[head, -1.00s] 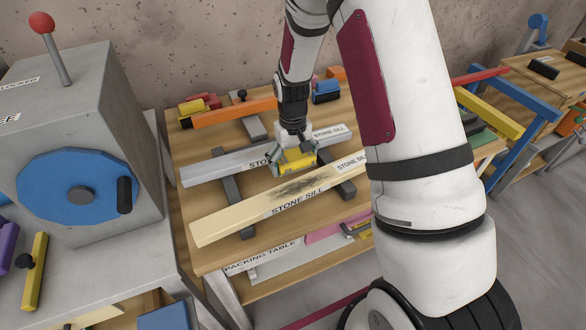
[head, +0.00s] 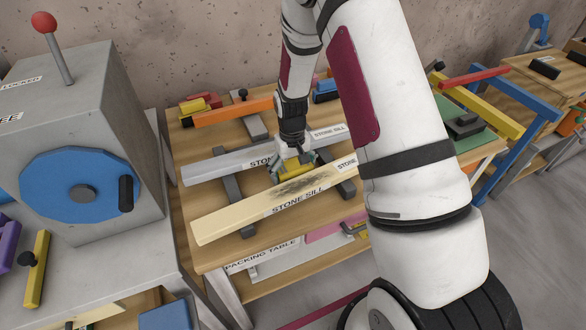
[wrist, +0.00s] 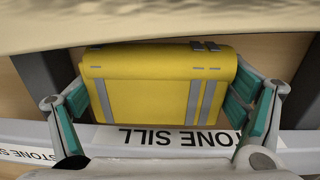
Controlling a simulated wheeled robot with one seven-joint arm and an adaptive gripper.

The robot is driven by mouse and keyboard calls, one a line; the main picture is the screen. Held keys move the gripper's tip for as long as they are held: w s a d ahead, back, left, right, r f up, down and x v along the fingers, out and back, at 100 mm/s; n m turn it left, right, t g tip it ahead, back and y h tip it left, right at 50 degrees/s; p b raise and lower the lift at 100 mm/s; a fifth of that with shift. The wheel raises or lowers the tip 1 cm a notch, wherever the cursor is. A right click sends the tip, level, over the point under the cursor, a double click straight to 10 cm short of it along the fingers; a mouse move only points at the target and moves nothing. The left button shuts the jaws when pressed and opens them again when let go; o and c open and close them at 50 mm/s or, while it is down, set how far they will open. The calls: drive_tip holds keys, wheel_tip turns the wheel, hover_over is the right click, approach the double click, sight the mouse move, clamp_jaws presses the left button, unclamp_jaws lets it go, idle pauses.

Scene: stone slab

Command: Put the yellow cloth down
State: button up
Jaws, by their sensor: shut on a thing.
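The yellow cloth (head: 294,169), a folded block with grey stripes, is partly hidden in the head view by the sills and my gripper. In the wrist view the cloth (wrist: 160,85) fills the space between the two green-padded fingers. My gripper (wrist: 165,100) is shut on it, one finger at each side. The cloth is low, between the pale beige stone sill (head: 230,217) and the grey stone sill (head: 212,168). I cannot tell whether its underside touches the table.
The packing table (head: 205,258) carries both sills on dark grey bars (head: 232,188). The beige sill has a dark smudge on top. An orange bar (head: 235,112) and small tools lie behind. A grey box with a blue wheel (head: 80,190) stands at the left.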

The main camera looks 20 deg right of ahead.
drive_tip(key=shift+f, duration=0.15)
drive_tip(key=o, duration=1.3)
